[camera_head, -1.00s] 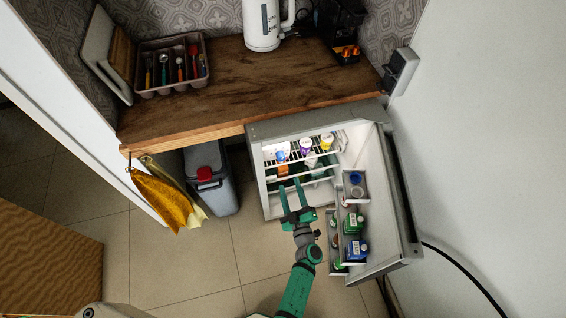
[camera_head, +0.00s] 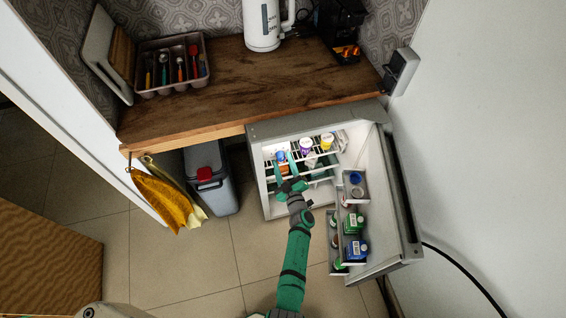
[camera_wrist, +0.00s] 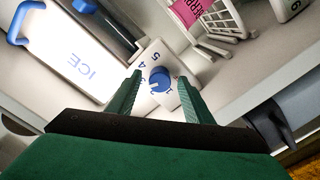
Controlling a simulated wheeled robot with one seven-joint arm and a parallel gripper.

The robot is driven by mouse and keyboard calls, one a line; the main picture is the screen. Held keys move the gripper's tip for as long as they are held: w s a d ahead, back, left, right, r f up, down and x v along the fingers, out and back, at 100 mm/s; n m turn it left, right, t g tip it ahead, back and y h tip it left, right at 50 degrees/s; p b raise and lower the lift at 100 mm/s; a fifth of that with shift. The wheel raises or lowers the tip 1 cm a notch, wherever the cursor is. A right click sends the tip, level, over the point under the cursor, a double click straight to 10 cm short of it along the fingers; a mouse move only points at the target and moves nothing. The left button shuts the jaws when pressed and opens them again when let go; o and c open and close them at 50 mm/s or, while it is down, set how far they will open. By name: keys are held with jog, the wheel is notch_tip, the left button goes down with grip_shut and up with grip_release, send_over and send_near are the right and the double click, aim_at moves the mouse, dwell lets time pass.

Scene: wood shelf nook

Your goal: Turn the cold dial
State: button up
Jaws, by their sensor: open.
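The cold dial (camera_wrist: 159,79) is a blue round knob on a white plate with numbers, inside the open fridge (camera_head: 262,180). In the wrist view it lies ahead of my gripper (camera_wrist: 158,88), between the two green fingers in the picture. The fingers are apart and empty; I cannot tell whether they touch the dial. In the head view my gripper (camera_head: 287,165) reaches into the fridge's front opening, and the dial cannot be made out there.
A white box marked ICE (camera_wrist: 75,60) and a wire rack (camera_wrist: 215,22) flank the dial. The open fridge door (camera_head: 400,200) holds bottles and cans on the right. The wooden counter (camera_head: 240,85) is above. A grey bin (camera_head: 222,185) stands left of the fridge.

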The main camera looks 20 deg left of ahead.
jog(key=shift+w+a, duration=0.1)
jog(key=shift+w, duration=0.1)
jog(key=c, duration=1.1)
jog(key=shift+m, duration=0.3)
jog(key=m, duration=0.4)
jog(key=shift+m, duration=2.6)
